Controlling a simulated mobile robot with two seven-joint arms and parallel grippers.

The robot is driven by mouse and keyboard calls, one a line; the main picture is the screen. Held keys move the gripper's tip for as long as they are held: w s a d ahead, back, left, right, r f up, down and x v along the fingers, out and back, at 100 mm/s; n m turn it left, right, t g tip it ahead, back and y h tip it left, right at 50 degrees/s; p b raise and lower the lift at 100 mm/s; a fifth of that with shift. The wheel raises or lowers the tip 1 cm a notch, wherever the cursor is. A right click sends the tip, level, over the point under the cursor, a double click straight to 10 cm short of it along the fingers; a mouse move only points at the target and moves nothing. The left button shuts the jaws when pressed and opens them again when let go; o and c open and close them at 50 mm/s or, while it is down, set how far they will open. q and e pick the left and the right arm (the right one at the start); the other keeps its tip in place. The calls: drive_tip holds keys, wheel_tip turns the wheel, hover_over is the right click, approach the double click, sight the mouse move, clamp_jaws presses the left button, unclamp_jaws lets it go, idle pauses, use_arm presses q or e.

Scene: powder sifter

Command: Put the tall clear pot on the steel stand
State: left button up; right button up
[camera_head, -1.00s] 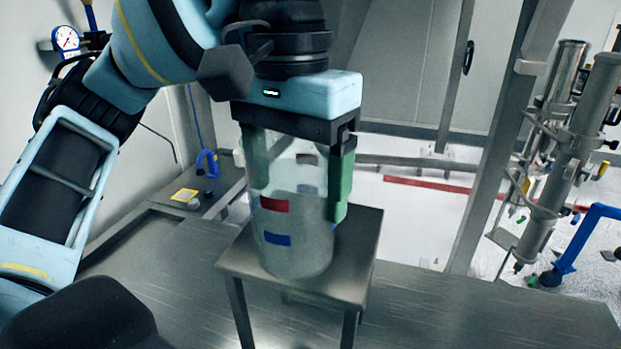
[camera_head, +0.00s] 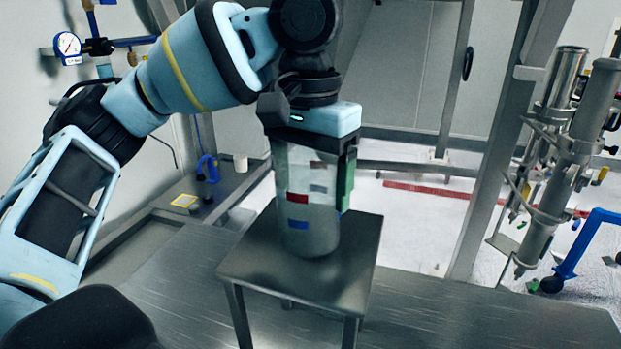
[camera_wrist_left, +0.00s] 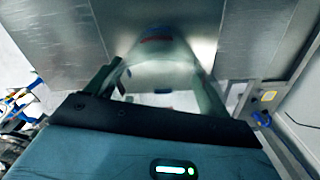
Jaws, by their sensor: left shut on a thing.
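The tall clear pot (camera_head: 310,230), with red and blue patches on its side, is upright in the head view. My left gripper (camera_head: 317,180) comes down from above and is shut on its upper part. The pot's lower end overlaps the top of the square steel stand (camera_head: 345,280), toward its back half. I cannot tell whether the base touches the stand or hangs just above it. In the left wrist view the pot (camera_wrist_left: 162,55) shows blurred between the two fingers. My right gripper is not in view.
The stand is on a wide steel table (camera_head: 450,320). A small white cup (camera_head: 240,163) and a blue valve (camera_head: 208,167) are at the back left. Steel cylinders (camera_head: 565,150) stand at the right, with a blue pipe (camera_head: 575,255) below. The stand's front top is bare.

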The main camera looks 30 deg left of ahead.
use_arm(q)
drive_tip(key=shift+f, duration=0.15)
drive_tip(key=o, duration=1)
drive_tip(key=shift+c, duration=0.2)
wheel_tip(320, 180, up, 8)
drive_tip(key=shift+f, duration=0.15)
